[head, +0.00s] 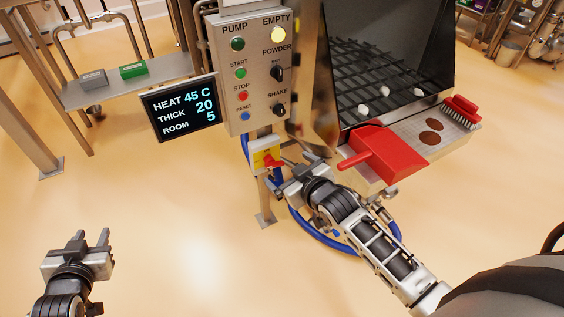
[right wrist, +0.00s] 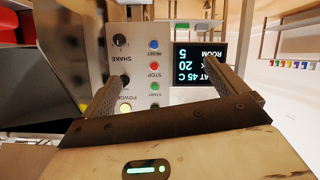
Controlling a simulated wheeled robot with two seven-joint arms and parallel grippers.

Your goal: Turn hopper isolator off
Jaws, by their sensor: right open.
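The hopper isolator is a small yellow box (head: 258,158) with a red handle (head: 271,161), mounted below the control panel in the head view. The handle looks roughly sideways, but its exact angle is too small to tell. My right gripper (head: 279,172) is open, with its fingertips close to the handle on its right side. I cannot tell whether they touch it. In the right wrist view both fingers (right wrist: 180,82) stand wide apart with nothing held, and the isolator does not show clearly there. My left gripper (head: 91,238) is open and empty at lower left, far from the isolator.
The control panel (head: 243,100) with buttons and knobs sits just above. A display (head: 180,107) is at its left. A red scoop (head: 385,150), a red brush (head: 462,110) and the hopper's tray stand close right of my right gripper. A blue hose (head: 322,240) loops below.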

